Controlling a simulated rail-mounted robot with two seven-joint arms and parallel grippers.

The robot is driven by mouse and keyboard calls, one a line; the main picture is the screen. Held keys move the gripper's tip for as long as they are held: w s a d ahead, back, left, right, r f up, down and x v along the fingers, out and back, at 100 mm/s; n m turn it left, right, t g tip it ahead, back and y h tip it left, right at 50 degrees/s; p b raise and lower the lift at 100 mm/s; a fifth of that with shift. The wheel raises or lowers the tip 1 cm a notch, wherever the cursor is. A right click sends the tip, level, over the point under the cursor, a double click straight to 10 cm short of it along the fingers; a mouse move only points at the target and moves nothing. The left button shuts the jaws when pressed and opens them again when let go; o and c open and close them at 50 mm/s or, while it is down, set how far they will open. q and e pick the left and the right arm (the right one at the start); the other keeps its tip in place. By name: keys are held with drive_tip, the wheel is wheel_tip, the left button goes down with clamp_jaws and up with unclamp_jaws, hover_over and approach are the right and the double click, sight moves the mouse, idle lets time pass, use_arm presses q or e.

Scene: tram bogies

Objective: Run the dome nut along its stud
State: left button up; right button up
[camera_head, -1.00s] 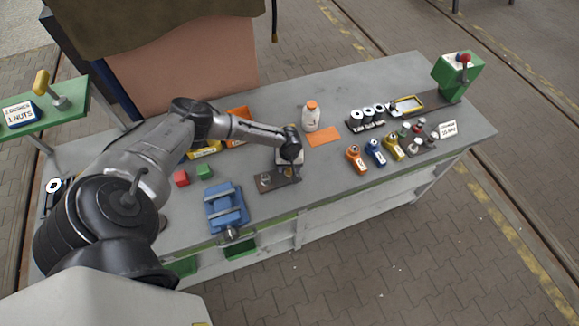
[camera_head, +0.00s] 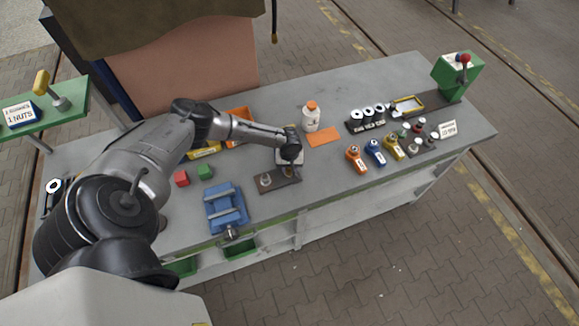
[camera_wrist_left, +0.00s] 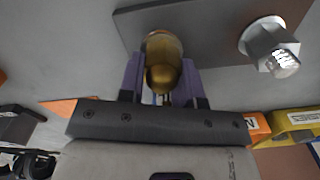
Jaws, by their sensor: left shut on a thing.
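The brass-coloured dome nut (camera_wrist_left: 162,65) is between the two purple-sided fingers of my left gripper (camera_wrist_left: 162,82), which is shut on it. The nut is over the dark plate (camera_wrist_left: 205,18); its stud is hidden by the nut and fingers, so I cannot tell how far along it the nut is. A second stud with a silver hex nut (camera_wrist_left: 268,45) stands on the plate to the right in the wrist view. In the head view the plate (camera_head: 279,184) lies near the bench's front edge, with my left gripper over its right end. My right gripper is not in view.
A blue vice (camera_head: 226,208) stands left of the plate. Red (camera_head: 181,178) and green (camera_head: 205,171) blocks lie behind it. An orange tool (camera_head: 354,158) and several others stand to the right. A white bottle (camera_head: 311,119) and orange sheet (camera_head: 323,137) are behind.

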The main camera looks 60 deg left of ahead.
use_arm(q)
drive_tip(key=m, duration=0.3)
drive_tip(key=shift+d+m+p, duration=0.15)
drive_tip(key=shift+m+p, duration=0.25)
drive_tip(key=m, duration=0.5)
drive_tip(key=shift+w+d, duration=0.15)
drive_tip(key=shift+w, duration=0.05)
drive_tip(key=m, duration=0.6)
drive_tip(key=shift+d, duration=0.2)
drive_tip(key=m, duration=0.4)
drive_tip(key=shift+d, duration=0.15)
drive_tip(key=m+b, duration=0.1)
drive_tip(key=m, duration=0.4)
drive_tip(key=shift+s+d+m, duration=0.1)
drive_tip(key=shift+s+m, duration=0.05)
drive_tip(key=shift+m, duration=0.25)
drive_tip(key=m+b, duration=0.1)
drive_tip(key=m, duration=0.3)
drive_tip(key=shift+s+m, duration=0.15)
drive_tip(key=shift+m, duration=0.15)
drive_tip(key=m+b, duration=0.1)
drive_tip(key=m, duration=0.3)
drive_tip(key=shift+s+m, duration=0.15)
drive_tip(key=shift+m, duration=0.15)
drive_tip(key=shift+s+m+b, duration=0.15)
drive_tip(key=shift+m+b, duration=0.65)
drive_tip(key=shift+m, duration=1.5)
